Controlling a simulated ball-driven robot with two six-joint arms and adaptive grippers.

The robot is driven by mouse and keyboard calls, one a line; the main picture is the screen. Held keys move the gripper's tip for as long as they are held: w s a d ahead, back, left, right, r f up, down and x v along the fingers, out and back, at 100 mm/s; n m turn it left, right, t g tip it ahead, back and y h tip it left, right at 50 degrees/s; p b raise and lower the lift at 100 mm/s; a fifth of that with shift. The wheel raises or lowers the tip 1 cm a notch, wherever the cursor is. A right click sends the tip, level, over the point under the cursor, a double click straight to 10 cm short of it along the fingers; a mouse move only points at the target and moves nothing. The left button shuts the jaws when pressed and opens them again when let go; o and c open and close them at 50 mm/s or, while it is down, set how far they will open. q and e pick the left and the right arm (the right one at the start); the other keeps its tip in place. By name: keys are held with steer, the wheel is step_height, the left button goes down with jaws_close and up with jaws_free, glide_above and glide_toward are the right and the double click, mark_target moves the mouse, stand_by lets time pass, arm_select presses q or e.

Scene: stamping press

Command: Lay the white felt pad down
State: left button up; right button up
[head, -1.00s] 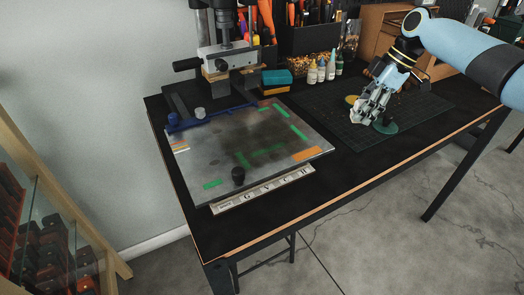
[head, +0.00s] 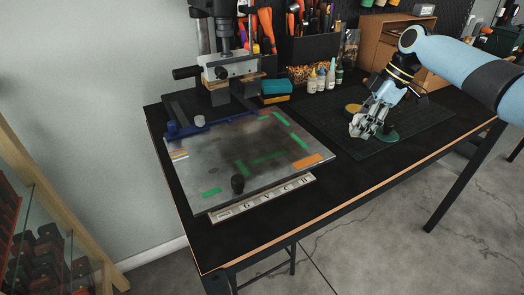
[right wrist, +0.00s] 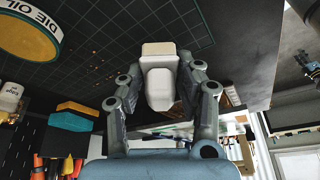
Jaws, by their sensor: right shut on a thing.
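My right gripper (head: 363,125) is over the dark gridded mat at the right of the bench in the head view. In the right wrist view the gripper (right wrist: 160,75) is shut on the white felt pad (right wrist: 161,88). The pad is a small white, rounded block with a beige face (right wrist: 158,48) at its far end, between the two grey fingers. In the head view the pad is mostly hidden by the fingers and too small to make out well. My left gripper is not in view.
The yellow die oil tin (right wrist: 28,38) stands close by. Small bottles (head: 322,80) and a teal-and-yellow block (head: 276,88) stand behind.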

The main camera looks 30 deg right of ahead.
steer(key=shift+f+b, duration=0.85)
steer(key=shift+f, duration=0.5)
steer(key=o, duration=1.2)
steer(key=v, duration=1.2)
